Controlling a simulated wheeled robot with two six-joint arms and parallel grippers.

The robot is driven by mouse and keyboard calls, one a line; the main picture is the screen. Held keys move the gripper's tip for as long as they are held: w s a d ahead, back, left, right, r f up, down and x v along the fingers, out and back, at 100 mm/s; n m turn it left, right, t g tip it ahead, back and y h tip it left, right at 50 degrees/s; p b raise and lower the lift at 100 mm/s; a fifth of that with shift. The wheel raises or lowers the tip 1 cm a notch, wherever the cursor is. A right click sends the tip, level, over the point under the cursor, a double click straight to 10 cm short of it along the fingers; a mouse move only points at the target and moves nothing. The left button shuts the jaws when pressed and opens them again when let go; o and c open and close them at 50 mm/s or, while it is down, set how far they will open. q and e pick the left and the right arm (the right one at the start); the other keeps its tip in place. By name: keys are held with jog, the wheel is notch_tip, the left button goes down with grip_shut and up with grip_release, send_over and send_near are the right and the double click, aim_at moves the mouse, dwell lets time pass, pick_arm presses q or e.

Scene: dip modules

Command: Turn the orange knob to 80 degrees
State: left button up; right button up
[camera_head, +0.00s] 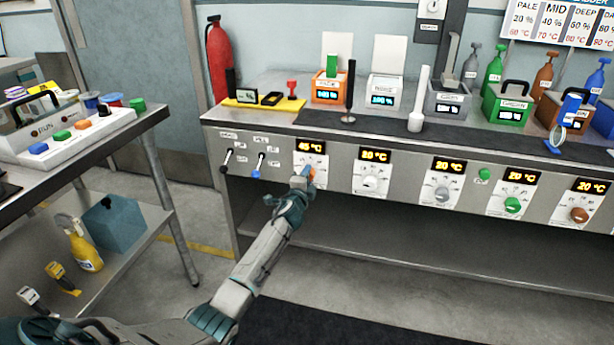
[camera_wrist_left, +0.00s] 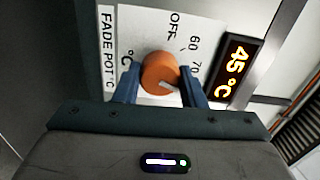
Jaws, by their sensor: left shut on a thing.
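The orange knob (camera_wrist_left: 160,74) sits on a white dial plate (camera_wrist_left: 187,23) marked OFF, 60 and 70, with the words FADE POT. In the left wrist view my left gripper (camera_wrist_left: 160,85) has one finger on each side of the knob and is shut on it. The display (camera_wrist_left: 236,68) beside the plate reads 45 °C. In the head view my left gripper (camera_head: 303,180) reaches the leftmost dial on the bench front and hides most of the knob. The display (camera_head: 311,146) above it is lit. My right gripper is not in view.
More dials and displays line the bench front to the right, including a white knob (camera_head: 370,182) and a green knob (camera_head: 512,204). Two levers (camera_head: 227,160) stand left of the orange knob. Several coloured boxes and bottles stand on the bench top.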

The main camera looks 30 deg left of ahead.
pick_arm(q)
jog(key=shift+f+m+p, duration=0.1)
jog(key=shift+m+p, duration=0.25)
jog(key=shift+m, duration=1.25)
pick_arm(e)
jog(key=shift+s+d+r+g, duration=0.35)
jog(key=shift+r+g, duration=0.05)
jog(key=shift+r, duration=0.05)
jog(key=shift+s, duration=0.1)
pick_arm(q)
jog(key=o, duration=1)
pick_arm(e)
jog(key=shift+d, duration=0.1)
pick_arm(q)
jog(key=p+v, duration=0.2)
jog(key=v, duration=0.9)
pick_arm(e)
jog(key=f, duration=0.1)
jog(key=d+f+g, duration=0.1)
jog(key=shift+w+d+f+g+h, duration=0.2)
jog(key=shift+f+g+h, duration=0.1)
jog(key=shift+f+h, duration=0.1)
